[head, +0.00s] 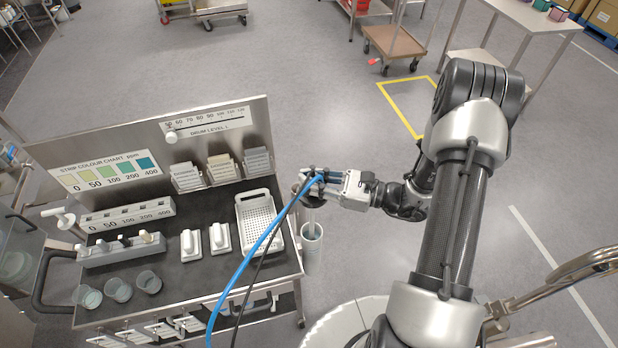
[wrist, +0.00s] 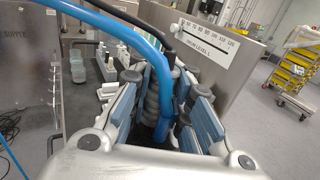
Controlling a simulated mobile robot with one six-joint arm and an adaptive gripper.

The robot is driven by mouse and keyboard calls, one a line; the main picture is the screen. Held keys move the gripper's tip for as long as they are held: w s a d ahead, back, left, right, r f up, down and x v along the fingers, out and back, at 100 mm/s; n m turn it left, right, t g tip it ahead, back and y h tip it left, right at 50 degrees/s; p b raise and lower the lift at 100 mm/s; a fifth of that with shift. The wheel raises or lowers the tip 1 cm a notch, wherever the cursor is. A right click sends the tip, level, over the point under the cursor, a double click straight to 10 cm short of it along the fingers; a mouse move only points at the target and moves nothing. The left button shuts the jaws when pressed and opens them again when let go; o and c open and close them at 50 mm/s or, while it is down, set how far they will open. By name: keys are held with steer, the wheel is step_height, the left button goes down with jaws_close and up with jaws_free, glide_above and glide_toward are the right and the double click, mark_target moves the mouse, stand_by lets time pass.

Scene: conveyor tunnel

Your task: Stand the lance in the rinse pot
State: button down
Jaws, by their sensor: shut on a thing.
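My gripper (head: 318,186) is shut on the lance, at the right end of the cart in the head view. In the wrist view, the blue-padded fingers (wrist: 160,110) close around the lance's grey ribbed body (wrist: 152,98). A blue hose (head: 262,243) and a thin black cable run from the held lance down and left across the cart. A pale upright cylinder, seemingly the rinse pot (head: 312,258), hangs at the cart's right side below my gripper. A grey rod shows at its mouth; I cannot tell how deep it sits.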

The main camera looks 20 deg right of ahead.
steer(key=shift+f+b, duration=2)
steer(key=shift+f, duration=0.75)
step_height(320, 180, down, 15)
steer(key=b, duration=1.2)
steer(key=c, duration=1.4)
jaws_free()
steer(key=v, duration=1.2)
